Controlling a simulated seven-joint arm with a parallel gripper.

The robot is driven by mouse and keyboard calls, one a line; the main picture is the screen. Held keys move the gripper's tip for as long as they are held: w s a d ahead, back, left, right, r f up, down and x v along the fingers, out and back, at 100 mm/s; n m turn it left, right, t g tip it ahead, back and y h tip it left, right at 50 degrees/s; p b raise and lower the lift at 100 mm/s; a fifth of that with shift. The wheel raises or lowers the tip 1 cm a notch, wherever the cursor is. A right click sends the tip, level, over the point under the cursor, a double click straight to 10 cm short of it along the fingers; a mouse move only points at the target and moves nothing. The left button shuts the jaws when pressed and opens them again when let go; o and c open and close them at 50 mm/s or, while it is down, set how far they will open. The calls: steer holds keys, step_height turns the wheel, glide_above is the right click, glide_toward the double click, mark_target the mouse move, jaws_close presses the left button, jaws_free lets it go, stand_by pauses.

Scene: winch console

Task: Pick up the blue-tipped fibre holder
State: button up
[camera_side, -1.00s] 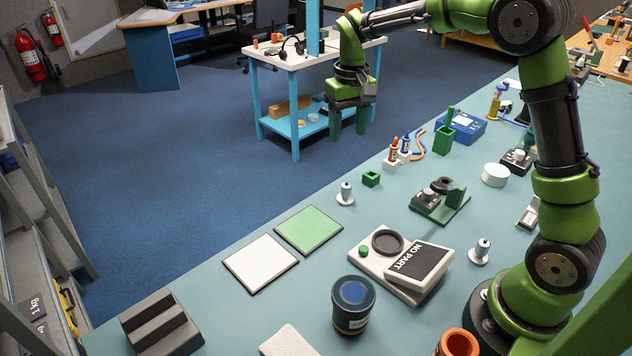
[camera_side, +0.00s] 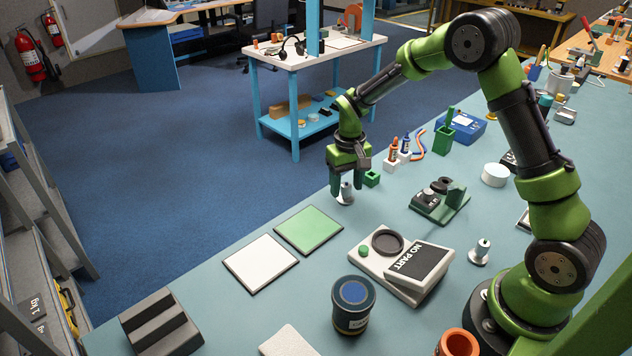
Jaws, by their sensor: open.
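The blue-tipped fibre holder (camera_side: 405,144) stands upright in a white block (camera_side: 390,165), beside an orange-tipped holder (camera_side: 394,149). My gripper (camera_side: 347,186) points down to the left of them, apart from both. Its jaws are open, with one finger on either side of a small metal spool-shaped post (camera_side: 346,194). I cannot tell whether the fingers touch the post. Nothing is held in the jaws.
A small green open box (camera_side: 371,178) stands just right of my gripper, between it and the white block. A taller green holder (camera_side: 444,138) and blue and orange cables (camera_side: 418,144) lie beyond the fibre holders. Green (camera_side: 309,230) and white (camera_side: 261,263) pads lie in front.

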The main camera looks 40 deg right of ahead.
steer(key=shift+f, duration=0.75)
jaws_close()
steer(key=shift+r, duration=0.2)
